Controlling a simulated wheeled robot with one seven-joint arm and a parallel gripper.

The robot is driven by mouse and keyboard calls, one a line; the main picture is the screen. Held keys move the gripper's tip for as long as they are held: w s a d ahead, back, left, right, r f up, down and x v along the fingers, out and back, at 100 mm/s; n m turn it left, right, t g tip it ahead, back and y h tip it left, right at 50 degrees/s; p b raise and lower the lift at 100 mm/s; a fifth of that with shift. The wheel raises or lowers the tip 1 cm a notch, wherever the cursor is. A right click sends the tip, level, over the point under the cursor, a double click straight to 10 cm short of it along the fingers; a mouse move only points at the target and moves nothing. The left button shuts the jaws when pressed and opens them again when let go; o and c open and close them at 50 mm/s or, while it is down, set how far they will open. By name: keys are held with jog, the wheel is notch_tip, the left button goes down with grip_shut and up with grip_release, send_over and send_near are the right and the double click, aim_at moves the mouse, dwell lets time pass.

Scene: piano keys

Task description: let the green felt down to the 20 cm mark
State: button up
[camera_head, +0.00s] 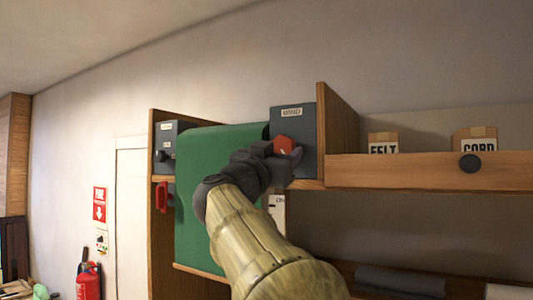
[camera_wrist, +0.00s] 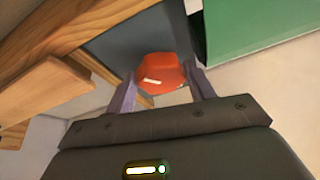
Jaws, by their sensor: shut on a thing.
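The green felt (camera_head: 215,190) hangs as a sheet between two wooden side panels in the head view; my arm covers part of it. Its lower edge with a wooden bar (camera_head: 200,271) shows at the left. A green surface (camera_wrist: 260,25) fills the wrist view's upper right. A grey box marked WIND (camera_head: 292,112) bears a red knob (camera_head: 285,144). My gripper (camera_head: 277,153) is shut on this knob, with one finger on each side of it (camera_wrist: 160,70) in the wrist view. A pale scale strip (camera_head: 277,208) is partly hidden by my arm, and its marks are unreadable.
A second grey box (camera_head: 166,143) with a black knob is at the left, above a red handle (camera_head: 161,196). A wooden shelf (camera_head: 410,172) at the right holds FELT (camera_head: 383,143) and CORD (camera_head: 475,139) boxes.

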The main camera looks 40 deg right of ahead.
jog(key=shift+m+g, duration=0.4)
jog(key=shift+m, duration=0.4)
jog(key=o, duration=0.9)
jog(key=shift+o, duration=0.3)
jog(key=shift+w+a, duration=0.1)
jog(key=shift+w, duration=0.05)
jog(key=b+v, duration=0.9)
jog(key=v, duration=0.8)
jog(key=shift+f, duration=0.3)
